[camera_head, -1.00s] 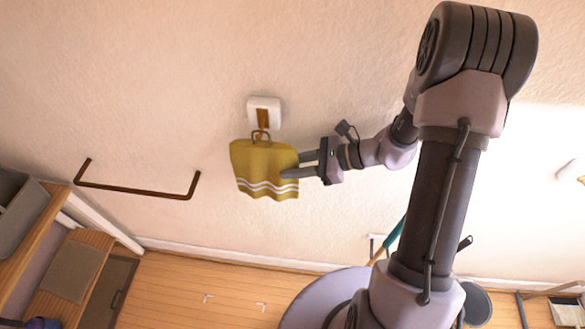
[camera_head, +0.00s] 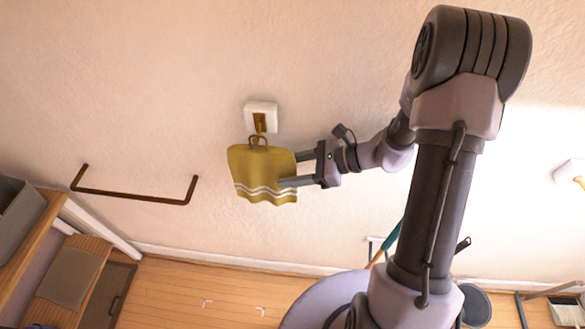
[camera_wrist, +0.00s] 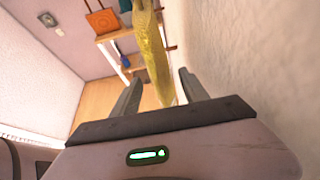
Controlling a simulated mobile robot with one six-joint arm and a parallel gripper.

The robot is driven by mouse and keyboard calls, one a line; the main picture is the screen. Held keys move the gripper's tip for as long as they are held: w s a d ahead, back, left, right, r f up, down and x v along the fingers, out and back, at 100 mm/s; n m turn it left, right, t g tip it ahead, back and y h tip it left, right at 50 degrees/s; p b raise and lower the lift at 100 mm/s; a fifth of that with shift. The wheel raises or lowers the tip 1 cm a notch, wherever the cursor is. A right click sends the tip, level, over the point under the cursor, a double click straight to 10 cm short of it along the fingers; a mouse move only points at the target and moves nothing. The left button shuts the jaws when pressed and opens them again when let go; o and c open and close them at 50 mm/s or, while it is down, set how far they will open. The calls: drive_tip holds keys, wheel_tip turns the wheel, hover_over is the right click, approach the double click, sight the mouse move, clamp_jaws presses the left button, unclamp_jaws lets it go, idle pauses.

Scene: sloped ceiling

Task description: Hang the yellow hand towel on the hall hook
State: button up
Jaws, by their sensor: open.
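The yellow hand towel (camera_head: 258,168), with white stripes near its lower edge, hangs against the wall below the hall hook (camera_head: 260,122), a brown peg on a white plate. The towel's loop (camera_head: 258,140) overlaps the hook's lower end; I cannot tell for sure that it is seated. My gripper (camera_head: 290,170) is open at the towel's right edge, its lower finger in front of the cloth. In the wrist view the towel (camera_wrist: 153,55) shows edge-on beyond and between the spread fingers (camera_wrist: 160,92), with a visible gap on both sides.
A dark rail (camera_head: 135,194) is fixed to the wall at the left. A wooden shelf unit (camera_head: 40,235) stands at the lower left. The wall around the towel is clear.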

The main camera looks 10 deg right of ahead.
drive_tip(key=shift+d, duration=0.1)
drive_tip(key=v, duration=1.7)
drive_tip(key=s+a+f+n+h+b, duration=0.5)
drive_tip(key=s+a+n+b, duration=0.1)
drive_tip(key=b, duration=0.6)
drive_tip(key=s+a+f+n+t+h+b, duration=0.1)
drive_tip(key=s+a+f+n+h+b, duration=0.3)
drive_tip(key=n+b, duration=0.7)
drive_tip(key=s+a+f, duration=0.2)
drive_tip(key=a, duration=0.2)
drive_tip(key=shift+s+a+n+h+b, duration=0.25)
drive_tip(key=shift+a+n+h+b, duration=0.05)
drive_tip(key=shift+h+b, duration=0.1)
drive_tip(key=shift+a, duration=0.15)
